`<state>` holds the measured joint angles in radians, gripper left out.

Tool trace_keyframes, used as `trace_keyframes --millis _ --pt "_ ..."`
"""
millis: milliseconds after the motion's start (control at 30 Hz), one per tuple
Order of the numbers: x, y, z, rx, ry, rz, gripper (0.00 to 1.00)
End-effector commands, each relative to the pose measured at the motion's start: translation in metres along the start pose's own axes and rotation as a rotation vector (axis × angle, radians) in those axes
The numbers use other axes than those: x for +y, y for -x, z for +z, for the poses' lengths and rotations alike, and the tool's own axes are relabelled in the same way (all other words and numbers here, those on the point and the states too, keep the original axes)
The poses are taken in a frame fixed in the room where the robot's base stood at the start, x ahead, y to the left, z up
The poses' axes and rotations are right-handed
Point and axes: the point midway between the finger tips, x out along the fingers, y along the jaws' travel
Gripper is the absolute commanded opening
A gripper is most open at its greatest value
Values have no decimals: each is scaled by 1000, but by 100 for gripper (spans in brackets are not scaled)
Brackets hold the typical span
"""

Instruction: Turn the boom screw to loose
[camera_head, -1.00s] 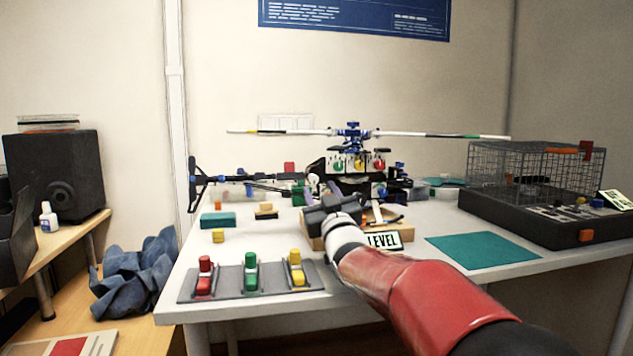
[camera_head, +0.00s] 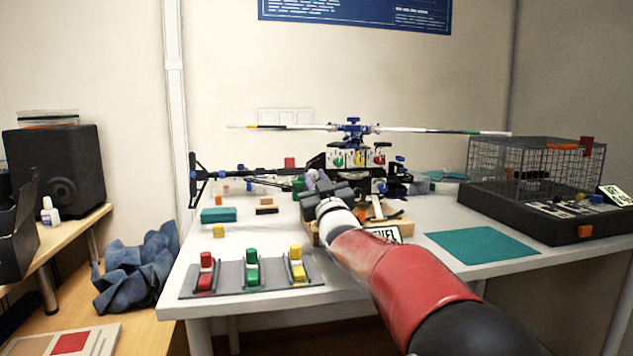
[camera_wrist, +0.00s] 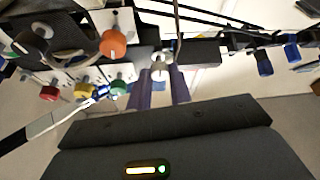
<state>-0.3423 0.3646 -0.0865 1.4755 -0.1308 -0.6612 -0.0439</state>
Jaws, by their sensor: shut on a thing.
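The model helicopter (camera_head: 345,160) stands on the white table, its tail boom (camera_head: 245,172) reaching left. In the wrist view, a pale metallic slotted screw head (camera_wrist: 161,64), which appears to be the boom screw, sits beside the dark boom mount. My gripper (camera_wrist: 162,80) has its purple fingers shut on this screw, one on each side. In the head view my gripper (camera_head: 318,186) is at the front of the helicopter body, near the boom root, and hides the screw.
An orange knob (camera_wrist: 113,44) and several coloured knobs are left of my fingers. A tray with red, green and yellow switches (camera_head: 252,278) lies at the front left. A wire cage (camera_head: 535,165) stands right. The teal mat (camera_head: 482,247) is clear.

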Motion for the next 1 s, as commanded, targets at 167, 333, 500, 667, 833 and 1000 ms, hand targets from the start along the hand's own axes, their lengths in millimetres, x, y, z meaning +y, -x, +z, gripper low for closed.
trace_keyframes --millis 167,333,500,667,833,1000 --pt "0 0 0 0 9 -3 0" --pt "1 0 1 -1 54 -22 0" --pt "2 0 1 1 149 -60 0" --pt "4 0 0 0 277 -113 0" --pt "5 -1 -2 0 427 -175 0" --pt "6 -2 -4 0 577 -238 0"
